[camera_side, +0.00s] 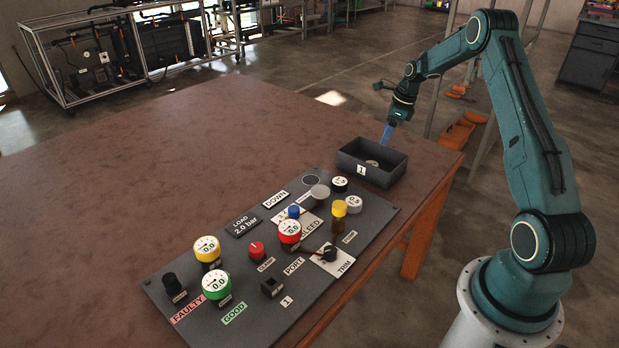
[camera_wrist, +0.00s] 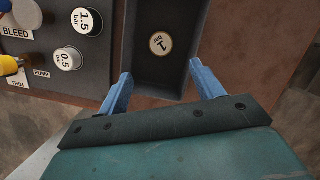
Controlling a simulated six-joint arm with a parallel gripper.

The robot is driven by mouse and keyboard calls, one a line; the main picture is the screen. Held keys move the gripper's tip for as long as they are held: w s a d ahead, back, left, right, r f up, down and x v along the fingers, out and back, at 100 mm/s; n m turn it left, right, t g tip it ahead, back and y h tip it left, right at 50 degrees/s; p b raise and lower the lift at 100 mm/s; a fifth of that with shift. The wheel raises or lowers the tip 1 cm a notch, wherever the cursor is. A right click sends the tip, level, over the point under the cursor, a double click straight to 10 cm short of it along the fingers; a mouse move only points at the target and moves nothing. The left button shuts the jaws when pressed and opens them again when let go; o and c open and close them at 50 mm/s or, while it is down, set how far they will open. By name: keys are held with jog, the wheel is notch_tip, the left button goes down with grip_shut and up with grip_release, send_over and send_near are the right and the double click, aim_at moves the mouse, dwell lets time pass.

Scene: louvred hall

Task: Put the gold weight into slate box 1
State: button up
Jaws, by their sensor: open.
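Slate box 1 (camera_side: 385,177) is a dark open box with a white "1" label, standing past the far right end of the panel. A round disc marked 1 bar with a gold-coloured rim, which looks like the gold weight (camera_side: 372,163), lies flat on the box floor. In the wrist view the gold weight (camera_wrist: 160,43) shows inside the box (camera_wrist: 131,45), clear of the fingers. My gripper (camera_side: 387,134) is open and empty, its blue fingers just above the box's far side. In the wrist view my gripper (camera_wrist: 160,80) has its fingertips spread apart, with nothing between them.
A dark panel (camera_side: 205,310) holds gauges, knobs and labels. A black 1.5 bar weight (camera_wrist: 86,21) and a white 0.5 bar weight (camera_wrist: 67,58) stand on it near the box. The brown table (camera_side: 130,180) is bare left of the panel; its right edge is close to the box.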

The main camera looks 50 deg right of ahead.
jog(key=s+a+r+n+t+h, duration=0.1)
jog(key=s+a+r+n, duration=0.2)
jog(key=a+r+n, duration=0.7)
jog(key=s+a+r+n, duration=0.3)
jog(key=a+r+n, duration=0.2)
jog(key=a+r, duration=0.8)
jog(key=s+a+n+t, duration=0.1)
jog(key=s+a+n, duration=0.6)
jog(key=s, duration=0.4)
jog(key=s+a+n, duration=0.7)
jog(key=s+n, duration=0.2)
jog(key=s, duration=0.2)
jog(key=shift+r+t, duration=0.15)
jog(key=shift+t, duration=0.25)
jog(key=shift+w+a, duration=0.1)
